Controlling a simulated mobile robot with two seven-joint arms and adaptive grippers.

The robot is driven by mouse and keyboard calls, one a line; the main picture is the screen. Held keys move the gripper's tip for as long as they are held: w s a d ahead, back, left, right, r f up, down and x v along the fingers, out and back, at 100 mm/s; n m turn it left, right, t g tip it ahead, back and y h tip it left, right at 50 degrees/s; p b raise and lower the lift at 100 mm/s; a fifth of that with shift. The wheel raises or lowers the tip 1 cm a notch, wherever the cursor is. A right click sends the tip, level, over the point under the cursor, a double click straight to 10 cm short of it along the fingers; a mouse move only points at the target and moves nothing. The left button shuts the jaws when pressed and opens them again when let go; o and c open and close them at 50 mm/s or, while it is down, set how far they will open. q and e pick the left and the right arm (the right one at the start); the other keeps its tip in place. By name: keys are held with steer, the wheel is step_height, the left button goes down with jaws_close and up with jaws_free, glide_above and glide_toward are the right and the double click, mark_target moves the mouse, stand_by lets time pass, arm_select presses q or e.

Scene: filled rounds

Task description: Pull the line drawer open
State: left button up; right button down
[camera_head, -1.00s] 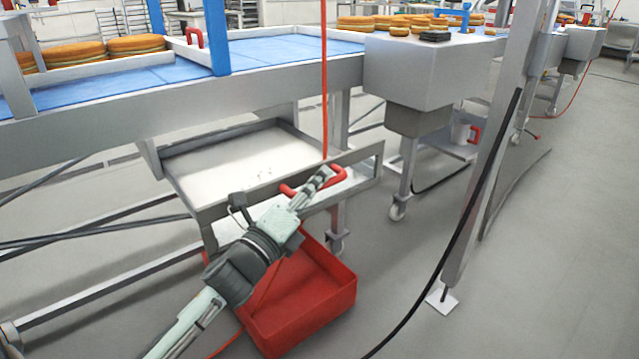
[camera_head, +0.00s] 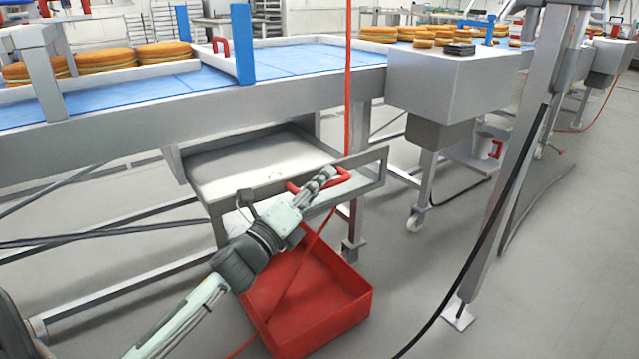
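The line drawer (camera_head: 372,175) is a grey tray with a pale inside, under the blue-topped line table (camera_head: 300,82). It stands partly open, and its front frame sticks out past the table edge. Its red handle (camera_head: 343,178) is on the front; the middle of the handle is hidden behind my fingers. My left gripper (camera_head: 322,177) is at the handle, with red showing on both sides of the fingers. The fingers look closed around it. My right gripper is not in view.
A red crate (camera_head: 345,312) stands on the floor below the drawer and my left arm. A slanted grey post (camera_head: 512,190) with a black cable is at the right. A red cord (camera_head: 348,60) hangs in front of the table. The floor between crate and post looks clear.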

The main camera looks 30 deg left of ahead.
arm_select(q)
steer(key=shift+d+r, duration=0.1)
steer(key=v, duration=1.2)
